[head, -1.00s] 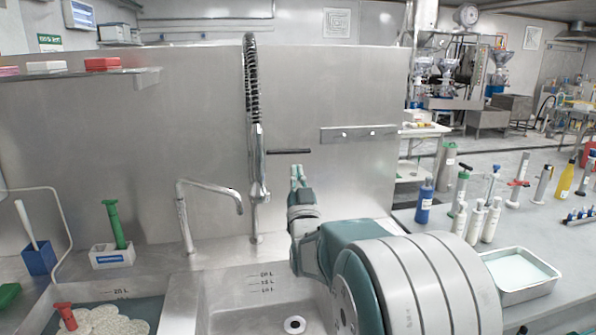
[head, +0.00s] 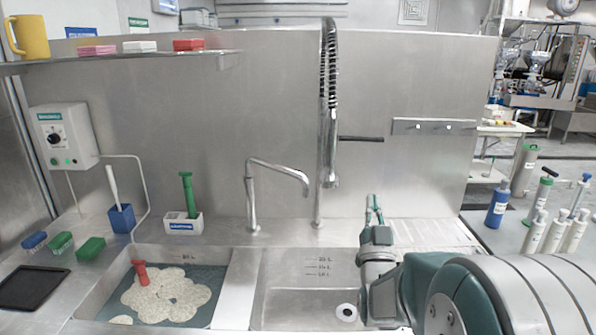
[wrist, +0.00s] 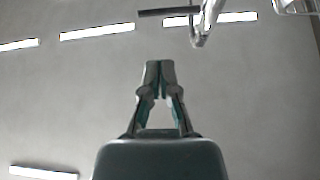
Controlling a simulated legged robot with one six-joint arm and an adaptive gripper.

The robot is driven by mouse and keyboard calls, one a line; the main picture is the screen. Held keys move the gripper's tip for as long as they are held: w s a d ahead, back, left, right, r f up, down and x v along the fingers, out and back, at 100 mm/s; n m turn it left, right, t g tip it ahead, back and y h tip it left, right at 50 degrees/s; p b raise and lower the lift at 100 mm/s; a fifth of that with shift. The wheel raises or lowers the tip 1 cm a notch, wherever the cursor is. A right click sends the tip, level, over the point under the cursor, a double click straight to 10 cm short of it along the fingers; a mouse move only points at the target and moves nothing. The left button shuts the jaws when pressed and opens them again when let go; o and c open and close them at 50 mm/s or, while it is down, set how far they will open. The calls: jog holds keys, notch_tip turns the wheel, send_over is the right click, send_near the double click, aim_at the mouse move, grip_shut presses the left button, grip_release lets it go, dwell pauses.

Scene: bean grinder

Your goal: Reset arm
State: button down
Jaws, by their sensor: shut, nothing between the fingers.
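My gripper (head: 374,203) is raised in front of the steel back wall, above the right sink, with its fingers pointing up. In the wrist view my gripper (wrist: 159,66) shows its two fingertips together with nothing between them. My arm folds in from the lower right of the head view. The gripper is apart from the spray hose (head: 327,120) and the swan-neck faucet (head: 252,195) to its left.
The left sink (head: 215,285) holds pale beans (head: 170,297) and a red-handled tool (head: 141,274). The right sink (head: 290,295) has an empty floor with a drain. A green-handled tool (head: 188,195) stands behind. Bottles (head: 497,203) stand at right. A shelf (head: 120,62) runs at upper left.

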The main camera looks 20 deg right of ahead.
jog(key=shift+w, duration=0.1)
jog(key=s+a+f+n+g+y, duration=0.3)
jog(key=s+a+f+g+y, duration=0.25)
jog(key=a+g, duration=0.4)
jog(key=s+a+f+g, duration=0.1)
jog(key=s+a+g, duration=0.1)
jog(key=s, duration=0.4)
jog(key=s+a+f+n+g+y, duration=0.1)
jog(key=s+f+g, duration=0.1)
jog(key=s, duration=0.4)
jog(key=s+a+f+n+g+y, duration=0.1)
jog(key=s+a+f+g, duration=0.1)
jog(key=s+g, duration=0.2)
jog(key=shift+s+a+f, duration=0.25)
jog(key=shift+s+a, duration=0.1)
jog(key=shift+s, duration=0.6)
jog(key=shift+y, duration=0.25)
